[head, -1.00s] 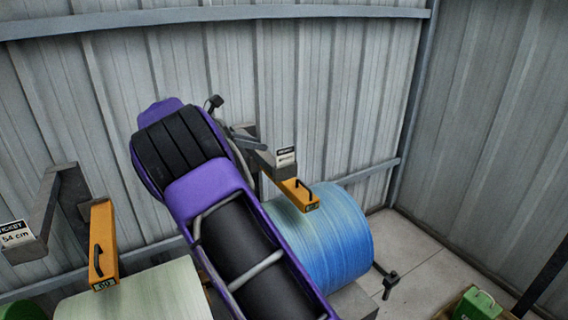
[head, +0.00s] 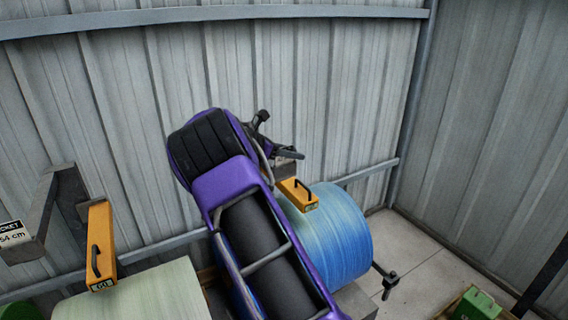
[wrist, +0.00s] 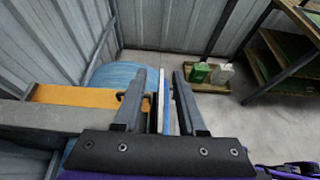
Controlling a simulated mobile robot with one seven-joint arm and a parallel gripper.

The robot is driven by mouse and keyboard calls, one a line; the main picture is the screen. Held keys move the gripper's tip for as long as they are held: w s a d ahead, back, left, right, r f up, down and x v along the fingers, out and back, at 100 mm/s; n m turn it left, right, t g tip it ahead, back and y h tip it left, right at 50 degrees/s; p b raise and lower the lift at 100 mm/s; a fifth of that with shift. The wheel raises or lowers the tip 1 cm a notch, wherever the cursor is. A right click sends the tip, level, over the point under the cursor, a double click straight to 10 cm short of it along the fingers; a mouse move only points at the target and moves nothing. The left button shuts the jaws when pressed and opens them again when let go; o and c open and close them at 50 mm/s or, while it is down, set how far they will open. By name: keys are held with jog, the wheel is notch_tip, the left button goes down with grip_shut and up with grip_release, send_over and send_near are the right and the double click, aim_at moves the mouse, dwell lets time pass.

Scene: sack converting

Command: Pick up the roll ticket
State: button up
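The roll ticket, a small white card, shows edge-on in the wrist view (wrist: 161,100) as a thin upright strip. It stands between the two fingers of my gripper (wrist: 160,76), with narrow gaps seeming to remain on both sides. My gripper is open around it. In the head view my gripper (head: 290,154) is at the bracket over the blue roll (head: 335,235) and hides most of the card. The blue roll also shows beyond the fingers in the wrist view (wrist: 108,76).
A yellow box with a handle (head: 299,194) hangs close beside my gripper. A second ticket (head: 13,234) reading 54 cm and another yellow box (head: 101,245) are at left above a pale roll (head: 140,296). A green container (head: 478,304) stands lower right. The corrugated wall (head: 330,90) is close behind.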

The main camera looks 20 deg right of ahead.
grip_shut()
dwell(0.5)
